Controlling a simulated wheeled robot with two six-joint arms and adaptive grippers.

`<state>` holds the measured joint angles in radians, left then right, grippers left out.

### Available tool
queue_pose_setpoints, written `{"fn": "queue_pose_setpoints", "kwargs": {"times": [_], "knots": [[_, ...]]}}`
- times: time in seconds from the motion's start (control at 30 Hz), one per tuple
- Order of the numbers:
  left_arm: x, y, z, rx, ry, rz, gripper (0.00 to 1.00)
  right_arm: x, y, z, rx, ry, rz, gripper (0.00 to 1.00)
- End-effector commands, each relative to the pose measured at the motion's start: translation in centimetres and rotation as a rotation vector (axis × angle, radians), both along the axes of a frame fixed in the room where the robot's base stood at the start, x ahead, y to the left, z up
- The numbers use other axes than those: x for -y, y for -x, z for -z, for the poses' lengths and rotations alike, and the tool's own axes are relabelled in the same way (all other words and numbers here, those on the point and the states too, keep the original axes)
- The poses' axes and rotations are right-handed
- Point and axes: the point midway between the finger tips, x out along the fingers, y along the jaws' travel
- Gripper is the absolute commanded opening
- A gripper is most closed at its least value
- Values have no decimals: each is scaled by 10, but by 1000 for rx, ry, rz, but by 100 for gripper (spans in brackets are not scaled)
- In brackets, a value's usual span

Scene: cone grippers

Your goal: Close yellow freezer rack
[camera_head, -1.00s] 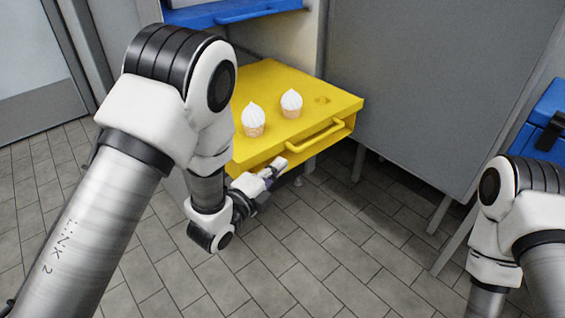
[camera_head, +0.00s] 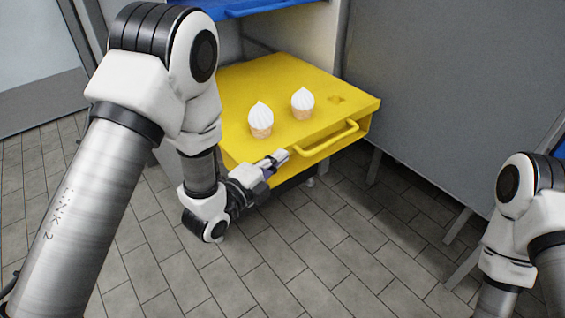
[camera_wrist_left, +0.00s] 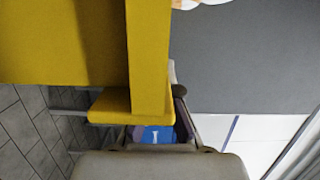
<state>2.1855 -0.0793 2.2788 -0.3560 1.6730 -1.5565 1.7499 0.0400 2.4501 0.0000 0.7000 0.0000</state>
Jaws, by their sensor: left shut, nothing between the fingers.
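The yellow freezer rack (camera_head: 295,90) is pulled out of the freezer and shows its top, front face and a bar handle (camera_head: 325,138). Two white-topped ice cream cones (camera_head: 261,119) and (camera_head: 303,102) stand upright in it, and one hole at the right is empty. My left gripper (camera_head: 280,158) is shut and empty at the rack's front face, left of the handle. In the left wrist view the yellow rack (camera_wrist_left: 60,45) fills the upper left, close to the gripper. I cannot tell whether the fingers touch it. My right gripper is out of view.
A blue rack (camera_head: 245,8) sits above the yellow one. A grey panel (camera_head: 450,80) stands to the right. My right arm is at the right edge. The tiled floor (camera_head: 300,260) in front is clear.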

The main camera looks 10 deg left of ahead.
Motion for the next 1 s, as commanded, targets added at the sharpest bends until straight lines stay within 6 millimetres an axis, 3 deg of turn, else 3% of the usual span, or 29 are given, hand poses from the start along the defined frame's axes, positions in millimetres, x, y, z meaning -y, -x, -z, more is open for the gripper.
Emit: {"fn": "queue_pose_setpoints", "kwargs": {"times": [0.3, 0.43, 0.6, 1.0], "knots": [[-74, -56, -4, 8, 4, -7, 0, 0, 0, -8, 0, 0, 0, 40], [-94, -72, -3, 7, 0, -5, 0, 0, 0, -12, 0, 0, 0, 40], [-103, -78, -1, 4, -4, -2, 0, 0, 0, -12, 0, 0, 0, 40], [-101, -80, 0, 4, -4, -1, 0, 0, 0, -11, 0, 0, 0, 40]]}}
